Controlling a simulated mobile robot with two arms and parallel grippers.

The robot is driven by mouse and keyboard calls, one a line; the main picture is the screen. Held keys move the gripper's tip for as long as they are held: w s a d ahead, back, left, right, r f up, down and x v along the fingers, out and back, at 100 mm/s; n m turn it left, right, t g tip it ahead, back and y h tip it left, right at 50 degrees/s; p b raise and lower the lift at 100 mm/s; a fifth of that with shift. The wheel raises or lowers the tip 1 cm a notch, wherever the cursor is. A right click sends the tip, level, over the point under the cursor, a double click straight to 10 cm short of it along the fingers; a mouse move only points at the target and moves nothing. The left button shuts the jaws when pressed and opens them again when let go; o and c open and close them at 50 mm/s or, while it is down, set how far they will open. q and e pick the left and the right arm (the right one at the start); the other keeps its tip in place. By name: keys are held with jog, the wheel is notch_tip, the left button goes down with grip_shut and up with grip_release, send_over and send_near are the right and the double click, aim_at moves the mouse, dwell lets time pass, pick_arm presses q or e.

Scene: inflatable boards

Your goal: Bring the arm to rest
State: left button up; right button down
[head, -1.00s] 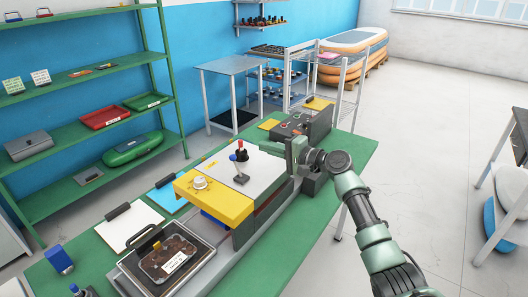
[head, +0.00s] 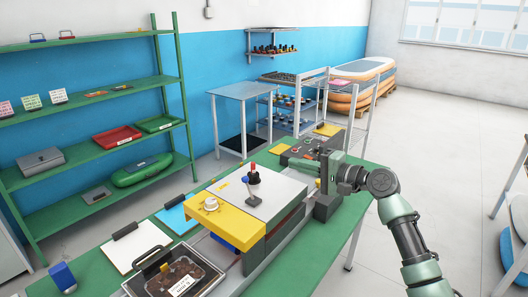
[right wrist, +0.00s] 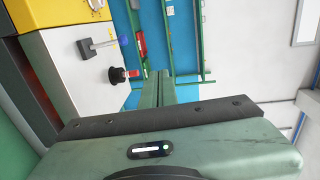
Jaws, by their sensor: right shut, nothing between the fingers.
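My right arm comes in from the lower right in the head view. Its gripper (head: 328,172) is shut and empty, held at the right end of the white-topped machine (head: 268,186) with the yellow front. In the right wrist view the closed fingers (right wrist: 164,78) point away from the camera, with nothing between them. My left gripper is not in view.
The machine stands on a green table (head: 115,272). A lidded dark case (head: 172,277) and clipboards (head: 135,248) lie at its left. A dark control box (head: 305,150) stands behind the gripper. Green shelving (head: 92,128) is at the left wall. The floor (head: 420,160) to the right is open.

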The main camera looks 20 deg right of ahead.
jog(key=s+a+f+n+g+h, duration=0.1)
jog(key=s+a+f+n+g, duration=0.2)
jog(key=s+f, duration=0.4)
jog(key=s+a+f+n+g+h, duration=0.1)
jog(key=s+a+f+n+g, duration=0.2)
jog(key=a+f, duration=0.5)
jog(key=s+a+f+n+g+h, duration=0.1)
jog(key=s+a+f+n, duration=0.1)
jog(key=s+f, duration=0.65)
jog(key=s+a+f+n+g+h, duration=0.1)
jog(key=s+f+n+g+h, duration=0.15)
jog(key=s, duration=0.85)
jog(key=s+f+n+g+h, duration=0.2)
jog(key=s+f+n+h, duration=0.15)
jog(key=s, duration=0.75)
notch_tip(320, 180, down, 25)
jog(key=y, duration=0.1)
jog(key=s+d+f+g+b, duration=0.1)
jog(key=s+d+f+g, duration=0.1)
jog(key=s+f, duration=1.6)
jog(key=shift+d+f, duration=0.5)
jog(key=shift+f, duration=0.1)
